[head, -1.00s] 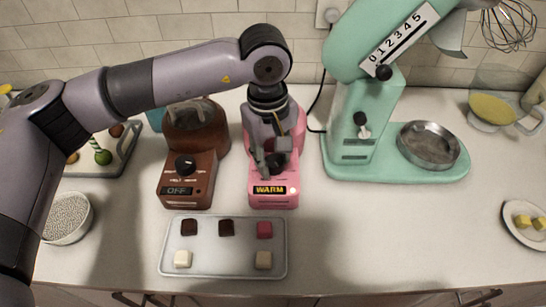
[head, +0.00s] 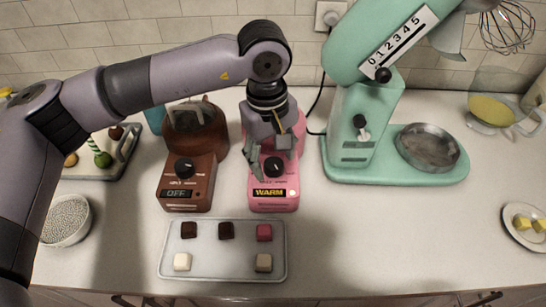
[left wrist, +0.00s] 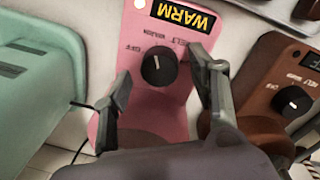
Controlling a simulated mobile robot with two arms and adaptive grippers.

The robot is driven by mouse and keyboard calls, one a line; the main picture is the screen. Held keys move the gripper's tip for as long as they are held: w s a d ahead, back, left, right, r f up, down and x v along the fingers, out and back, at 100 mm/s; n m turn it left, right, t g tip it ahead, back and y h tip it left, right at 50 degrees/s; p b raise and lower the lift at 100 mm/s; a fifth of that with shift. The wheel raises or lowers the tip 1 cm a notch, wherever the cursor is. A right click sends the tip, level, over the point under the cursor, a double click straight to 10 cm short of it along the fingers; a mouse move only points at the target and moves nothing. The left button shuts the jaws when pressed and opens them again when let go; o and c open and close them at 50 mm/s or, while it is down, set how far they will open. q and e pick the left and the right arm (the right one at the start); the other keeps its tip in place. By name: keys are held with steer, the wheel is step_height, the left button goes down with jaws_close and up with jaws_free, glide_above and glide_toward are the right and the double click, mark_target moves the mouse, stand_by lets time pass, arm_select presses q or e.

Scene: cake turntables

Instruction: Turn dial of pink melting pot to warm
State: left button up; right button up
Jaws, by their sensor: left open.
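The pink melting pot (head: 273,199) stands on the counter in the head view, its display reading WARM. Its black dial (head: 274,167) is on the sloped front panel. My left gripper (head: 270,164) is open above the panel, with its fingers apart and clear of the dial. In the left wrist view the pink melting pot (left wrist: 180,108) shows the black dial (left wrist: 159,65) between the two spread fingers of my left gripper (left wrist: 160,75), which touch nothing that I can see. The pot's bowl is mostly hidden behind my gripper. My right gripper is out of view.
A brown melting pot (head: 185,195) reading OFF stands close on the left. A tray (head: 223,273) of chocolates lies in front. A mint green stand mixer (head: 360,120) stands on the right. The counter to the front right is clear.

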mark_target(269, 164)
arm_select(q)
step_height(269, 164, up, 11)
steer(key=shift+s+a, duration=0.2)
steer(key=shift+a, duration=0.1)
